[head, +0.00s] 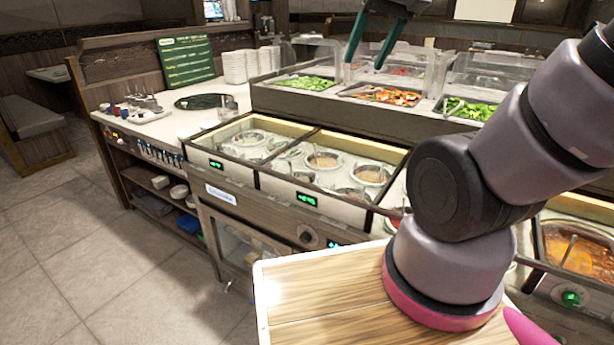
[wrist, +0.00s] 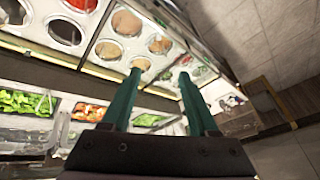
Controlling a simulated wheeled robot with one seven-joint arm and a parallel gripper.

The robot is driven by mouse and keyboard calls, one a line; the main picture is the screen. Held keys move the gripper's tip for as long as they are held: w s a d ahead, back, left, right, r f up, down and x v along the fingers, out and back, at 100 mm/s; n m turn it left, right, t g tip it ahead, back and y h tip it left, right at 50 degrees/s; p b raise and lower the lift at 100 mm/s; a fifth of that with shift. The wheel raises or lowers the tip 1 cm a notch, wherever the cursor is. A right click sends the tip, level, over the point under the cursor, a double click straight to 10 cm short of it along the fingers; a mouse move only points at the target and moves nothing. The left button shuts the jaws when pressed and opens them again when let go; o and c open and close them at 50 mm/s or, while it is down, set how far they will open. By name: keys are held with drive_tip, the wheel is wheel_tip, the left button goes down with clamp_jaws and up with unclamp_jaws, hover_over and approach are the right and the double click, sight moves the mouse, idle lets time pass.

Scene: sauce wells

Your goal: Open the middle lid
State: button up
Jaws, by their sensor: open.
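The sauce wells sit in a row of framed bays along the counter. The left bay (head: 240,140) and the middle bay (head: 325,165) show round sauce pots inside; the right part is largely hidden behind my arm. I cannot clearly make out a separate lid or handle on the middle bay, and cannot tell whether a clear cover lies over it. The middle bay also shows in the wrist view (wrist: 112,48). My gripper (head: 365,65) is open and empty, its green fingers pointing down above the salad trays behind the bays. In the wrist view the fingers (wrist: 160,75) are apart.
Salad trays (head: 380,96) with clear covers (head: 400,68) stand on a raised ledge behind the bays. Plates (head: 240,66) and a black round tray (head: 203,101) are at the left. A soup well (head: 580,250) is at the right. The floor at left is clear.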

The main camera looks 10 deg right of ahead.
drive_tip(key=w+a+f+n+g+h, duration=0.2)
drive_tip(key=w+f+n+g+h, duration=0.15)
drive_tip(key=w+f+n, duration=0.35)
drive_tip(key=n+t+h, duration=0.3)
drive_tip(key=n+h, duration=0.8)
drive_tip(key=n, duration=0.7)
approach(309, 175)
drive_tip(key=shift+m+y, duration=0.25)
drive_tip(key=shift+m, duration=0.05)
drive_tip(key=x, duration=0.9)
drive_tip(key=shift+w+d, duration=0.15)
drive_tip(key=shift+d, duration=0.15)
clamp_jaws()
